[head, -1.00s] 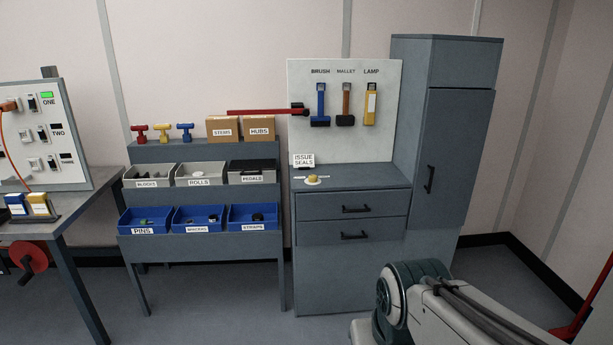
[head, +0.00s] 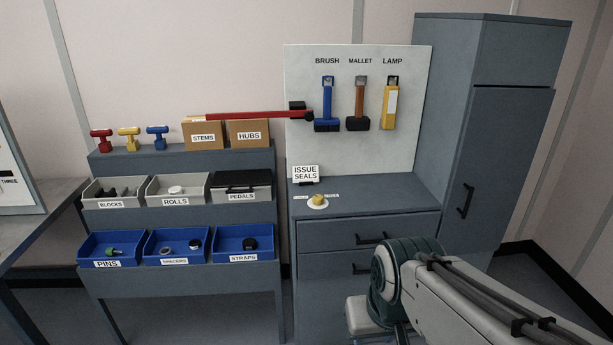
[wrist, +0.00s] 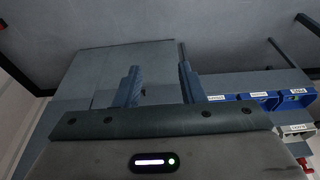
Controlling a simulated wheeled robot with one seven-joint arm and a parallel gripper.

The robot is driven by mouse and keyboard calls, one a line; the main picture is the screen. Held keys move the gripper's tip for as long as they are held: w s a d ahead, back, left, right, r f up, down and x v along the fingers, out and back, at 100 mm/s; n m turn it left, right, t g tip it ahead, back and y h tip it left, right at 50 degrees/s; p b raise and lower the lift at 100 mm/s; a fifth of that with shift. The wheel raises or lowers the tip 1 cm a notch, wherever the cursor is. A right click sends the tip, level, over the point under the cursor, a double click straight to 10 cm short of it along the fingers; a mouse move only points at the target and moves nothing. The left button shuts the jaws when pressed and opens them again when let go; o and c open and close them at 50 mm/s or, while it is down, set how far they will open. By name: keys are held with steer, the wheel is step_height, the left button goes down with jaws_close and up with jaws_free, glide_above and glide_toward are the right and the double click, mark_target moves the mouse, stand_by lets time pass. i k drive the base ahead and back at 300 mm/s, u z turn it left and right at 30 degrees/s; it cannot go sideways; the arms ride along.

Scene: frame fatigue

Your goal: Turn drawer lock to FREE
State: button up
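The drawer lock looks to be the small yellow knob on a pale round base (head: 318,201), on top of the grey drawer cabinet (head: 390,195). Small white labels lie on either side of it; they are too small to read surely, as is the knob's setting. The upper drawer (head: 330,236) is shut; my arm covers part of the lower front. My gripper (wrist: 160,82) shows in the wrist view with its two fingers apart and nothing between them. It is not seen in the head view. The knob does not show in the wrist view.
A red bar (head: 250,114) reaches across to the tool board (head: 345,155), where a brush, mallet and lamp hang. A bin rack (head: 180,225) stands left and a tall cabinet (head: 515,130) right.

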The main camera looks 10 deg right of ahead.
mark_target(317, 199)
steer(key=i, duration=1.5)
